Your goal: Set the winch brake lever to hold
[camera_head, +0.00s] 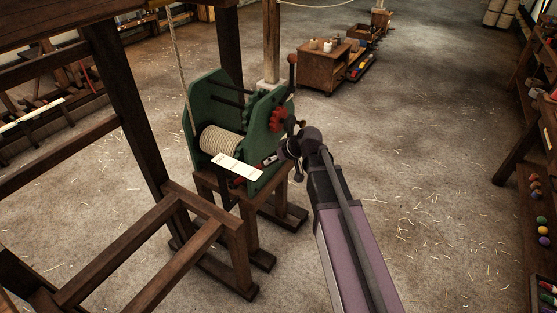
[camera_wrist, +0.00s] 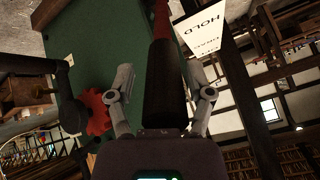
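The green winch (camera_head: 215,105) with a rope-wound drum (camera_head: 222,142) stands on a wooden stand left of centre in the head view. A white label plate (camera_head: 237,167) is at its lower front; in the wrist view it reads HOLD (camera_wrist: 207,35), with smaller text I cannot read. The brake lever, a red bar with a black grip (camera_wrist: 165,85), points towards my wrist camera. My gripper (camera_wrist: 164,92) is open, with one finger on each side of the black grip and visible gaps. In the head view my gripper (camera_head: 272,159) is at the winch's right side and hides much of the lever.
A red gear (camera_head: 278,119) and a crank handle (camera_head: 292,75) are on the winch's right side, close to my arm. A dark timber frame (camera_head: 130,110) stands at left. A wooden cabinet (camera_head: 323,70) stands behind. The floor on the right is open.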

